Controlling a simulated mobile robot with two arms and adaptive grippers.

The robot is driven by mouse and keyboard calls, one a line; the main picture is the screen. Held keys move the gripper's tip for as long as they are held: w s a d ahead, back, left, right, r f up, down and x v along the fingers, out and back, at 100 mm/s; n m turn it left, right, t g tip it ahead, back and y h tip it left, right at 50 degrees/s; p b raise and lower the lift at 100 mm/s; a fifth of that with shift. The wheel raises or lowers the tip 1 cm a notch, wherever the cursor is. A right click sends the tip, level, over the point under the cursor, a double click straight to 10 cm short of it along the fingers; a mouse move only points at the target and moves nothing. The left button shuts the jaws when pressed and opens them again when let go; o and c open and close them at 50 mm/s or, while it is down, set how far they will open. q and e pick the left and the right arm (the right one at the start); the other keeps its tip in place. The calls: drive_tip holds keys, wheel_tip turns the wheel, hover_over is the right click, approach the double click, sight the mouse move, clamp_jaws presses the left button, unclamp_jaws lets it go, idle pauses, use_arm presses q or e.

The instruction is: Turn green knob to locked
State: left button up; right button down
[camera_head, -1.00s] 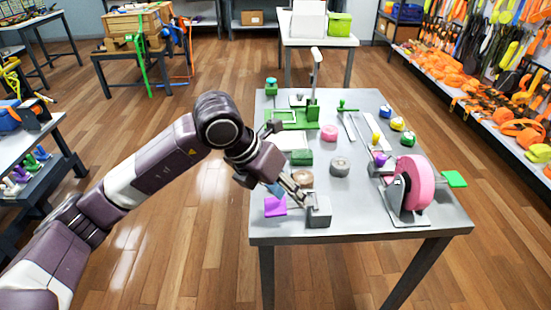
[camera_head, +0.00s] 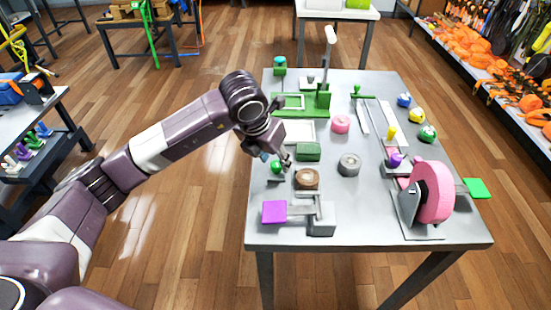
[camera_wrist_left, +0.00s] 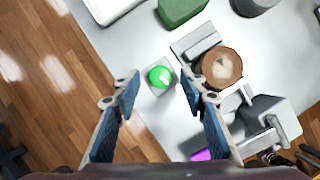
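The green knob (camera_head: 277,167) is a small round ball on a pale square base, at the left side of the grey table (camera_head: 375,215). In the left wrist view the green knob (camera_wrist_left: 160,76) shows between and just beyond my fingertips. My left gripper (camera_head: 276,158) is over this spot with its fingers pointing down. In the wrist view the left gripper (camera_wrist_left: 160,90) is open, its two blue-padded fingers spread to either side of the knob, with no visible contact. I cannot read any locked mark. My right gripper is not in view.
Close by are a brown round piece (camera_head: 307,179), a grey latch block (camera_head: 321,220) with a purple square (camera_head: 274,212), and a green block (camera_head: 308,151). A large pink wheel (camera_head: 435,190) stands at the right. The table's left edge is close to the knob.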

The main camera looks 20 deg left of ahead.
use_arm(q)
drive_tip(key=shift+w+f, duration=0.15)
drive_tip(key=shift+f, duration=0.4)
drive_tip(key=shift+w, duration=0.1)
clamp_jaws()
drive_tip(key=shift+f+m+b, duration=0.2)
drive_tip(key=shift+m+b, duration=0.3)
drive_tip(key=shift+b, duration=0.2)
drive_tip(key=shift+m+h+b, duration=0.3)
drive_tip(key=shift+m+b, duration=0.1)
drive_tip(key=shift+r+m+b, duration=0.15)
drive_tip(key=shift+m+b, duration=0.25)
drive_tip(key=shift+m, duration=0.3)
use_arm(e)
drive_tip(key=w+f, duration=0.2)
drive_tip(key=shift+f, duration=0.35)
use_arm(q)
drive_tip(key=shift+g, duration=0.3)
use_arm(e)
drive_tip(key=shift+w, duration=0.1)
use_arm(q)
unclamp_jaws()
